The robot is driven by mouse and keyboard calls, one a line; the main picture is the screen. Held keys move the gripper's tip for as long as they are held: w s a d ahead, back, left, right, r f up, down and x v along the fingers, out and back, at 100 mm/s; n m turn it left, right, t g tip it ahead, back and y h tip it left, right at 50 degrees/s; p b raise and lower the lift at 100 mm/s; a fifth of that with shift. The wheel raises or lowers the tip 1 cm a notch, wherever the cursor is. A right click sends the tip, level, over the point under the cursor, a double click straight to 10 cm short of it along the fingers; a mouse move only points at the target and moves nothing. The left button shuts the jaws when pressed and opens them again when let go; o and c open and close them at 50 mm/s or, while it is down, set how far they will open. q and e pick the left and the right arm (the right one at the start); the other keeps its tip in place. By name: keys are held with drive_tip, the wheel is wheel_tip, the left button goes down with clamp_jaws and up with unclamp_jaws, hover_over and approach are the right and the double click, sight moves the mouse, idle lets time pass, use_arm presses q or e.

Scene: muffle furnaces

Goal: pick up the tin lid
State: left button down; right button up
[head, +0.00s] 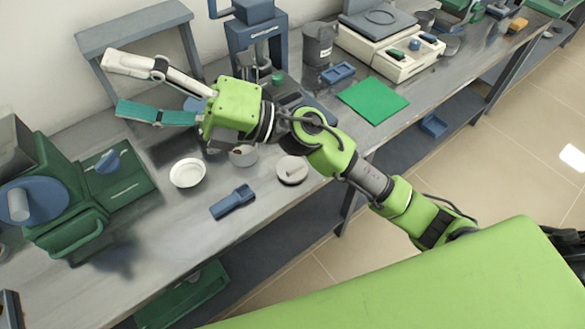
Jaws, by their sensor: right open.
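A round pale grey lid (293,170) with a raised bar on top lies flat on the grey bench near its front edge; it looks like the tin lid. A small grey metal tin (243,156) stands to its left, partly hidden by my right arm. My right gripper (112,84) is open above the bench, its white and teal fingers spread apart and pointing left. It is well to the left of the lid and apart from it, with nothing between its fingers. My right forearm passes just above the lid in the picture. My left gripper is out of view.
A white dish (187,173) and a blue scoop-like tool (233,202) lie left of the lid. A green furnace-like machine (60,210) fills the left end. A green mat (373,101) and a balance (388,48) stand to the right. The bench front by the tool is clear.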

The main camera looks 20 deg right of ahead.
drive_tip(key=s+a+f+n+g+h, duration=0.3)
drive_tip(key=s+f+n+g+h, duration=0.1)
drive_tip(key=f+n+g, duration=0.25)
drive_tip(key=n+t+h, duration=0.1)
drive_tip(key=n+h, duration=0.2)
drive_tip(key=h, duration=1.5)
hover_over(294, 165)
wheel_tip(294, 165, down, 15)
drive_tip(key=f, duration=0.4)
drive_tip(key=f+p, duration=0.1)
drive_tip(key=f, duration=0.3)
drive_tip(key=shift+w, duration=0.2)
drive_tip(key=shift+s+f+p, duration=0.1)
drive_tip(key=shift+f+p, duration=0.45)
drive_tip(key=shift+p, duration=0.05)
wheel_tip(294, 165, down, 4)
drive_tip(key=shift+r+p, duration=0.2)
drive_tip(key=shift+p, duration=0.35)
drive_tip(key=shift+f, duration=0.35)
drive_tip(key=c, duration=1.2)
drive_tip(key=shift+r, duration=0.1)
